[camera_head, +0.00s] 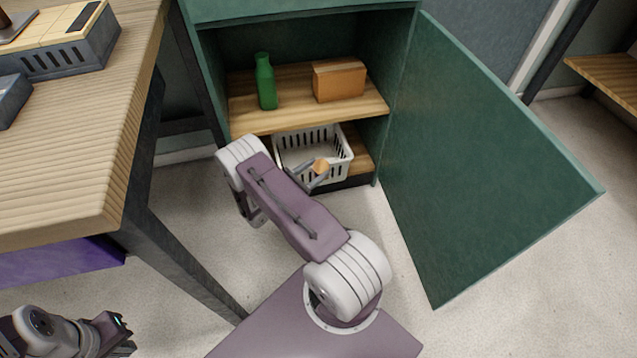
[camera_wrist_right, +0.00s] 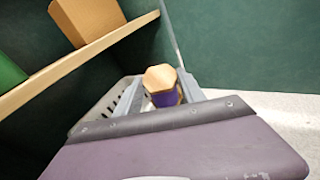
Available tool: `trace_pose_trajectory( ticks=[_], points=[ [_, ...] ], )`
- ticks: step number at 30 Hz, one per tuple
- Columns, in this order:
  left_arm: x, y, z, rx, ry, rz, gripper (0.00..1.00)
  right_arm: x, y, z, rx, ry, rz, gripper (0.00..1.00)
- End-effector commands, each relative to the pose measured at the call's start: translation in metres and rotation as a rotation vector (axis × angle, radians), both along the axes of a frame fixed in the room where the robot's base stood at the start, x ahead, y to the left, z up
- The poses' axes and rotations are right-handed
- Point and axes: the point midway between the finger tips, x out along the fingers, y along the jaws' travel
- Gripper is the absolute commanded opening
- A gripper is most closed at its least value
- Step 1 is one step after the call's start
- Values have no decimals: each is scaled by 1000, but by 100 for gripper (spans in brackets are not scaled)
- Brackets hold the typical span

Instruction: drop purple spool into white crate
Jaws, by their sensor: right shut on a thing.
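The purple spool (camera_wrist_right: 164,98) has pale wooden end caps and a purple middle. My right gripper (camera_wrist_right: 163,92) is shut on it, with a finger on each side. In the head view the spool (camera_head: 321,166) shows as a small wooden cap at the white crate, seen over its front part. The white crate (camera_head: 347,160) is a slotted basket on the cabinet's lower shelf. In the wrist view the crate (camera_wrist_right: 108,106) is behind and left of the spool, partly hidden by my gripper. My left gripper (camera_head: 125,335) is at the bottom left, away from the cabinet; its jaws are unclear.
The green cabinet's door (camera_head: 480,165) stands open to the right. Above the crate, the upper shelf (camera_head: 300,115) holds a green bottle (camera_head: 265,82) and an orange-brown box (camera_head: 339,80).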

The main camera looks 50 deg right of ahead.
Motion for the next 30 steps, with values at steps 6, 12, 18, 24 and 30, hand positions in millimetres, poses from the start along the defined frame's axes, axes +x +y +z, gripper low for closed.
trace_pose_trajectory(
  ticks=[6,12,18,24,30],
  points=[
    [0,0,-33,0,0,0,0,26,-16,-16,-1,-5,-1,6],
    [0,0,-50,0,0,0,0,51,-32,-15,0,-4,-1,6],
    [0,0,-73,0,0,0,0,77,-47,-16,-1,-5,-1,6],
    [0,0,-91,0,0,0,0,97,-60,-15,-1,-4,-1,6],
    [0,0,-98,0,0,0,0,106,-65,-11,0,-1,0,6]
  ],
)
